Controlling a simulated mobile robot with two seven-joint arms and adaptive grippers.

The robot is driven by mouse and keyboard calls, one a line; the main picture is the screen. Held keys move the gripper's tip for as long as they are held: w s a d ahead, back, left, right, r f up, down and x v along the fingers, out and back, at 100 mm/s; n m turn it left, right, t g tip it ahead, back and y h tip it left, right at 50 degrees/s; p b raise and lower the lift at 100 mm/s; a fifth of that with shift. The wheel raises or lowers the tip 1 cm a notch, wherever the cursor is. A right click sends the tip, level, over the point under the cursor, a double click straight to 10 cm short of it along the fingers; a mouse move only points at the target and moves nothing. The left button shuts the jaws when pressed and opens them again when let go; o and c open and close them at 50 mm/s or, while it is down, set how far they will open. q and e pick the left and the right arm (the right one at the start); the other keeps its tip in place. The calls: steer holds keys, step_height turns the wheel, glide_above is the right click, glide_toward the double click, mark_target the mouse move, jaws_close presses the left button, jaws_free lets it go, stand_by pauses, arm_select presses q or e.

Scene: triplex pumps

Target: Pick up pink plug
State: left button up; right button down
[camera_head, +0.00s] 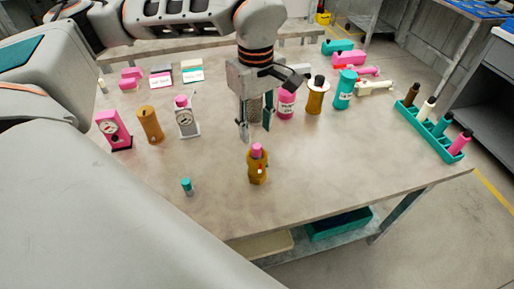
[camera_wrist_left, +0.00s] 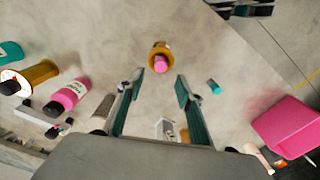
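The pink plug (camera_head: 257,149) sits upright in the top of a gold-brown pump body (camera_head: 258,173) near the table's front middle. In the left wrist view the pink plug (camera_wrist_left: 161,63) shows from above, inside the gold-brown ring of the body (camera_wrist_left: 160,48). My left gripper (camera_head: 254,129) points down above and just behind the plug in the head view. Its fingers are open, with clear space between them in the wrist view (camera_wrist_left: 159,84), and do not touch the plug. My right gripper is not in view.
A small teal plug (camera_head: 187,187) stands to the left. Pink (camera_head: 114,129), brown (camera_head: 150,124) and grey (camera_head: 187,120) bodies stand further left. Bottles, including a pink one (camera_head: 287,104), stand behind. A teal rack (camera_head: 431,131) of coloured plugs is at right. Table around the pump is clear.

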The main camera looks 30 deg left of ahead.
mark_target(257, 146)
arm_select(q)
steer(key=f, duration=0.7)
steer(key=shift+s+d, duration=0.1)
steer(key=shift+d, duration=0.15)
jaws_close()
